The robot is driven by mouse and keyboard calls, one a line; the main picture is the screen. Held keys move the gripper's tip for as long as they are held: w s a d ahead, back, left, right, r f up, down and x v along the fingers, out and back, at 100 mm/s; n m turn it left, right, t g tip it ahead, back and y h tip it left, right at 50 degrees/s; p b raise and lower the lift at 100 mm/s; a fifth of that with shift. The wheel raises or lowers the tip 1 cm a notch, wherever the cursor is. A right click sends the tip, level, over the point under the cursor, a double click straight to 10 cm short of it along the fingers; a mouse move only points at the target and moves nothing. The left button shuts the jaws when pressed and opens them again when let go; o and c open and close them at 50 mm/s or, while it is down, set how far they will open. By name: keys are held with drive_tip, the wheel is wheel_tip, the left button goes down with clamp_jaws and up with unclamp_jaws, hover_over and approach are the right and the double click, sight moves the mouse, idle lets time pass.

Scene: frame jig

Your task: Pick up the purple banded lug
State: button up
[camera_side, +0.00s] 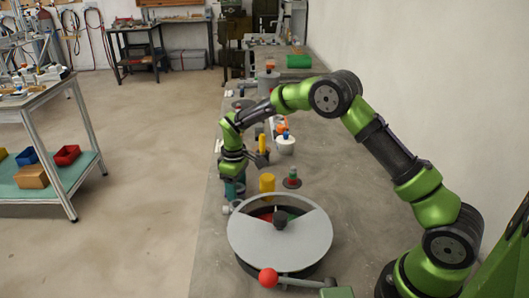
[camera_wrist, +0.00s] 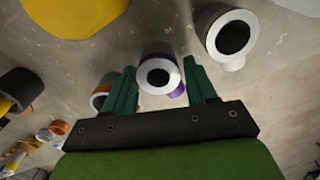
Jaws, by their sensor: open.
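The purple banded lug (camera_wrist: 158,74) shows in the wrist view as a pale hollow cylinder with a dark bore and purple showing around its side. It appears between the two teal fingers of my gripper (camera_wrist: 161,66), with a visible gap on each side. The fingers are apart and hold nothing. I cannot tell how far the lug is beyond the fingertips. In the side view my gripper (camera_side: 234,188) points down over the bench, left of a yellow cylinder; the purple band cannot be made out there.
Another pale lug (camera_wrist: 231,40) stands right of the fingers. An orange-banded lug (camera_wrist: 99,98) is partly hidden behind the left finger. A yellow cylinder (camera_side: 267,183) and a large round grey-lidded fixture (camera_side: 280,245) with a red-knobbed lever (camera_side: 268,277) stand nearby.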

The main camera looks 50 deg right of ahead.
drive_tip(key=shift+f, duration=0.2)
drive_tip(key=c, duration=0.8)
drive_tip(key=shift+o, duration=0.2)
drive_tip(key=shift+r, duration=0.1)
